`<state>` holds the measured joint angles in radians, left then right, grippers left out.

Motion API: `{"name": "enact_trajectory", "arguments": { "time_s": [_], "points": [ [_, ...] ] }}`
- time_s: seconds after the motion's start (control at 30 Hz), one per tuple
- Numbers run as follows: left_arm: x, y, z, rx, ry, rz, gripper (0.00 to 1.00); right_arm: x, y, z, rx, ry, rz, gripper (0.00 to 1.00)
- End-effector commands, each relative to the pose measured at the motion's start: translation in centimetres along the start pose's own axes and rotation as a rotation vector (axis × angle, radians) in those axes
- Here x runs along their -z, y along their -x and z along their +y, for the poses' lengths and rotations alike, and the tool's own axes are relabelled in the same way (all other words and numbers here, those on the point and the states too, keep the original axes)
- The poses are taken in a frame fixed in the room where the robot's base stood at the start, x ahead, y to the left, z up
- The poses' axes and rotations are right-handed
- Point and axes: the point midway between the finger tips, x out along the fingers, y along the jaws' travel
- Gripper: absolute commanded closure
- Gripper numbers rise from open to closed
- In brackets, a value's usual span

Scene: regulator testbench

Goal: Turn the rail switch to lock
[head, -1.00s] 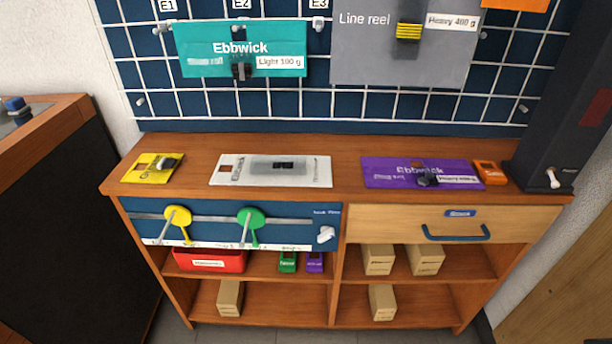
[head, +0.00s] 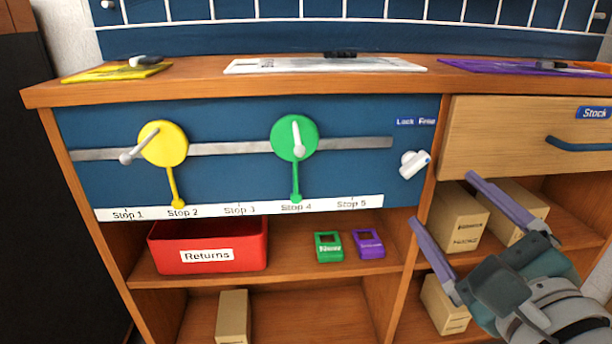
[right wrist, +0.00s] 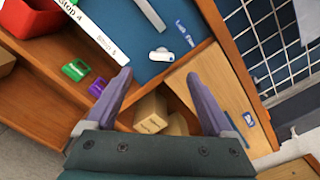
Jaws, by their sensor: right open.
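The rail switch (head: 414,164) is a small white knob at the right end of the blue rail panel (head: 230,115), below a "Lock Free" label (head: 416,121). Its lever is tilted, one end up and to the right. It also shows in the right wrist view (right wrist: 161,54), beyond the fingertips. My right gripper (head: 441,198) is open and empty, below and to the right of the switch, in front of the shelf boxes. Its purple fingers also show in the right wrist view (right wrist: 158,73). I see no contact with the switch. My left gripper is out of view.
A yellow disc (head: 163,143) and a green disc (head: 295,138) sit on the grey rail (head: 230,148) with pointers at Stop 2 and Stop 4. A drawer (head: 500,140) with a blue handle is right of the switch. A red Returns bin (head: 207,246) stands below.

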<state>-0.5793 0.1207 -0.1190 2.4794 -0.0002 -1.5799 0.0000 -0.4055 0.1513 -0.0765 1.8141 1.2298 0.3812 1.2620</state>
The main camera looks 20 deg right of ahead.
Motion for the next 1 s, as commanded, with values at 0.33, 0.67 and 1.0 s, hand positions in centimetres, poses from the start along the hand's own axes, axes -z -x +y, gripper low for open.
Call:
{"name": "enact_trajectory", "arguments": {
  "time_s": [0.33,0.67,1.0],
  "points": [
    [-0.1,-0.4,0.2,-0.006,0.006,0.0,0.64,0.0,-5.2,-0.2,0.01,-0.009,0.003,0.12],
    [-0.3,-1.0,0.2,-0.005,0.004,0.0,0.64,0.1,-9.4,-0.1,0.006,-0.006,0.003,0.12],
    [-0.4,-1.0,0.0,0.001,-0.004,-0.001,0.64,0.1,-9.8,-0.2,0.005,-0.005,0.004,0.12]
  ]
}}
